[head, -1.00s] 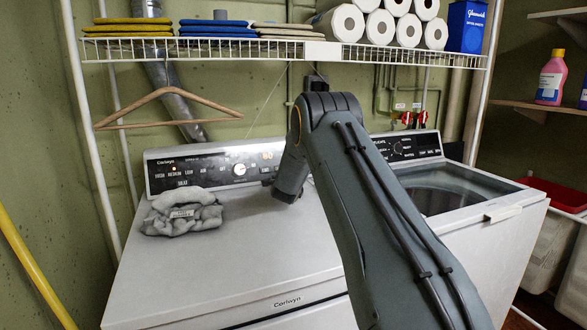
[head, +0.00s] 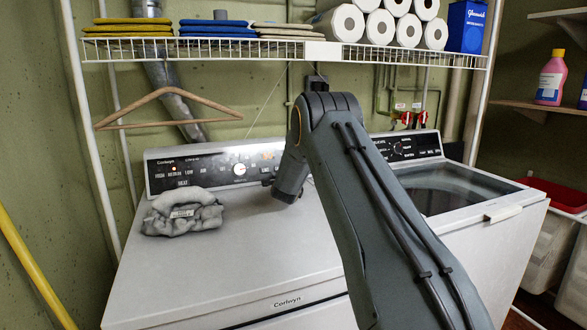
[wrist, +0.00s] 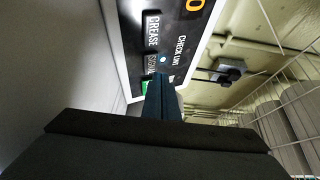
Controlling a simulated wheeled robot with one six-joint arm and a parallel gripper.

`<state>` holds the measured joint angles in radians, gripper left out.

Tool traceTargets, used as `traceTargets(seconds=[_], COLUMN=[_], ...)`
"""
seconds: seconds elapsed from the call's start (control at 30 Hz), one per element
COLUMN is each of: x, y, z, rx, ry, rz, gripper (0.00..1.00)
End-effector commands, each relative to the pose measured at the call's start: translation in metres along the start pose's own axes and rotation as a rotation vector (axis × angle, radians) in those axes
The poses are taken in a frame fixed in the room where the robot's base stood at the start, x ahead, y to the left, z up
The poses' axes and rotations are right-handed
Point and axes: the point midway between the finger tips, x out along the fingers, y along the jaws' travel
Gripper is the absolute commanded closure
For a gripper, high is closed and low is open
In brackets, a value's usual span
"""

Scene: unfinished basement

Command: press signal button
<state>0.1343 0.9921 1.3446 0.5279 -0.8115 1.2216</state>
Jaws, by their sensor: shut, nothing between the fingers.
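The dryer's black control panel (head: 218,167) stands at the back of the left machine. In the wrist view the panel (wrist: 180,12) appears turned on its side. The signal button (wrist: 151,63) shows there beside my fingertips, partly covered by them, below the crease button (wrist: 152,30). My gripper (wrist: 161,80) is shut and empty, its tips at the panel. I cannot tell whether they touch the button. A green patch (wrist: 145,87) shows beside the fingers. In the head view my gripper (head: 268,182) is at the panel's right part, and the signal button is hidden or too small to make out.
A grey cloth bundle (head: 183,213) lies on the dryer top (head: 225,262) left of my arm. A wire shelf (head: 200,51) with cloths and paper rolls spans above, and a wooden hanger (head: 165,108) hangs from it. A washer (head: 470,220) stands to the right.

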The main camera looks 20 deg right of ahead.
Motion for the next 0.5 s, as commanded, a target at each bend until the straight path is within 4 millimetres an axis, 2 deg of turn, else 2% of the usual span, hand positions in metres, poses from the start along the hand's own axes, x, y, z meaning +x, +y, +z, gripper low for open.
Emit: traceTargets(seconds=[0.5], x=[0.0058], y=[0.0039], z=[0.0032], rx=[0.000], ry=[0.000], rz=[-0.001], gripper=[1.00])
